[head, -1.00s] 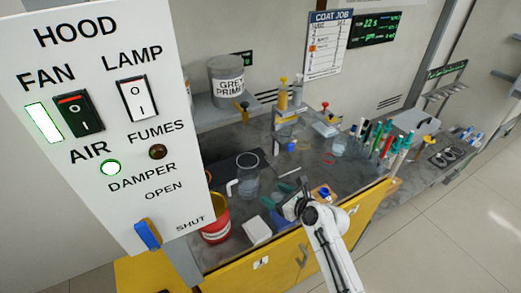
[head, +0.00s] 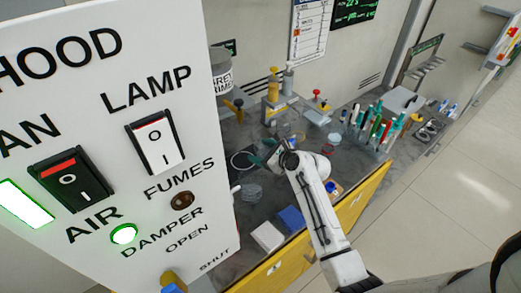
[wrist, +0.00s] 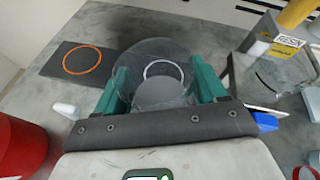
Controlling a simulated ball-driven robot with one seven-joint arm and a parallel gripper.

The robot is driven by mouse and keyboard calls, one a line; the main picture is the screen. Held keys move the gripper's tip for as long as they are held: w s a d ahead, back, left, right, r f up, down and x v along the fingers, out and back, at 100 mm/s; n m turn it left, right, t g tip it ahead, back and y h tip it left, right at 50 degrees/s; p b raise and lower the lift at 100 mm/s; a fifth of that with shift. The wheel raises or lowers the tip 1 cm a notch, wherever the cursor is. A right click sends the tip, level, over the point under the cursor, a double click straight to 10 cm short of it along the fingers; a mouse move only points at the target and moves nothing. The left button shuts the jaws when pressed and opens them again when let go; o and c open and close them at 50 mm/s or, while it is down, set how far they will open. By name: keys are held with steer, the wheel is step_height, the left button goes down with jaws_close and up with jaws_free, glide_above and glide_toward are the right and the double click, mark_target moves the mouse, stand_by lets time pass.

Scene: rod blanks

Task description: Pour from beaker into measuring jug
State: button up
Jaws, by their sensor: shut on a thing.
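My gripper (head: 268,153) has green fingers, shut on a clear beaker (wrist: 140,58) between them in the wrist view. The beaker's glass barely shows in the head view, and I cannot tell its tilt or contents. Overlapping glass hides whether beaker and jug touch.
The hood switch panel (head: 120,140) fills the left foreground. A red bucket (wrist: 22,148) is at lower left in the wrist view. Another clear vessel (wrist: 275,78) stands to the right. White (head: 267,236) and blue (head: 291,218) boxes lie near the front edge.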

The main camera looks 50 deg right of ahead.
steer(key=n+h, duration=0.1)
steer(key=a+n, duration=0.1)
steer(key=shift+r+n+h, duration=0.25)
steer(key=shift+n+h, duration=0.05)
steer(key=shift+h, duration=0.1)
steer(key=shift+a+f+n+t+b, duration=0.1)
steer(key=shift+f+n+t+b, duration=0.1)
steer(key=shift+n+t+b, duration=0.35)
steer(key=n+h+b, duration=0.1)
steer(key=b, duration=0.1)
steer(key=n+b, duration=0.1)
steer(key=b, duration=0.1)
steer(key=shift+a+h, duration=0.3)
steer(key=shift+h, duration=0.1)
steer(key=shift+r, duration=0.25)
steer(key=shift+a+n+t+h, duration=0.2)
steer(key=shift+n+t+h, duration=0.1)
steer(key=shift+n, duration=0.35)
steer(key=shift+a+f+n+t+h+b, duration=0.1)
steer(key=shift+f+n+t+h+b, duration=0.1)
steer(key=shift+n+b, duration=0.3)
steer(key=shift+a+f+n+t+h+b, duration=0.1)
steer(key=shift+n+h+b, duration=0.1)
steer(key=shift+n+b, duration=0.3)
stand_by(0.7)
